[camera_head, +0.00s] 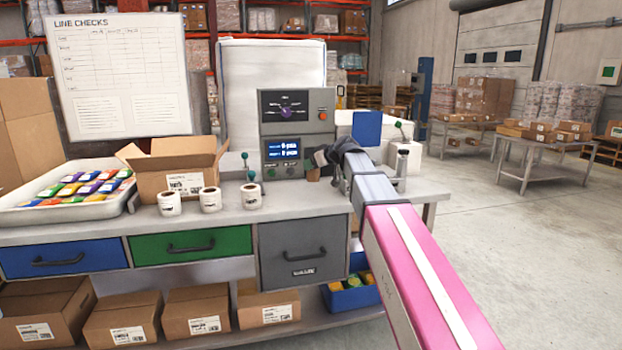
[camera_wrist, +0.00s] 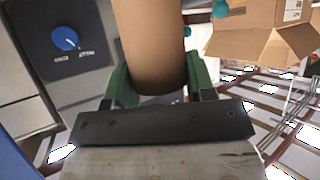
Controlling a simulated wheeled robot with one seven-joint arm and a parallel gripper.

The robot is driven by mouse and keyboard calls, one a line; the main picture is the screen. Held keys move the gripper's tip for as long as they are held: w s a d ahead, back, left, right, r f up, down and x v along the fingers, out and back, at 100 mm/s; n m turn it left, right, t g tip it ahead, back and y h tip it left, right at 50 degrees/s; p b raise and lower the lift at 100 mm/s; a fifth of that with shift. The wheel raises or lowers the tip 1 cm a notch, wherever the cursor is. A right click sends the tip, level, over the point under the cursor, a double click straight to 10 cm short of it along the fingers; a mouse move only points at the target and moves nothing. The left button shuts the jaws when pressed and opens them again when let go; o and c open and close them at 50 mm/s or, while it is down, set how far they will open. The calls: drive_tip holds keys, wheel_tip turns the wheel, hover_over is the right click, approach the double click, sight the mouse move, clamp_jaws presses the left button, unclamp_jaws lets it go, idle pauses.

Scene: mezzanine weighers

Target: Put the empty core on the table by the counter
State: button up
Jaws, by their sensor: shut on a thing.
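The empty core (camera_wrist: 150,40) is a plain brown cardboard tube. In the wrist view it stands between the two green fingers of my gripper (camera_wrist: 160,84), which is shut on it. In the head view my gripper (camera_head: 322,158) is in front of the weigher's control panel, above the counter, and a small brown bit of the core (camera_head: 313,174) shows under it. The counter (camera_head: 290,204) is a grey steel bench. Two grey tables stand on the floor at the right, a nearer one (camera_head: 560,150) and a farther one (camera_head: 462,125), both carrying brown boxes.
On the counter are several white label rolls (camera_head: 210,199), an open carton (camera_head: 177,172), a tray of coloured packs (camera_head: 68,205) and the weigher (camera_head: 290,115) with its screen. Cartons (camera_head: 198,312) and a blue bin (camera_head: 350,296) sit below. The floor at right is clear.

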drive_tip(key=shift+w+a+f, duration=0.1)
drive_tip(key=shift+w+f, duration=0.55)
drive_tip(key=shift+f, duration=0.4)
drive_tip(key=shift+w+a+f, duration=0.1)
drive_tip(key=shift+w+f, duration=0.5)
drive_tip(key=shift+f, duration=0.5)
drive_tip(key=shift+w+f, duration=0.65)
drive_tip(key=shift+f, duration=0.4)
drive_tip(key=shift+f, duration=0.1)
drive_tip(key=o, duration=0.9)
drive_tip(key=v, duration=1.2)
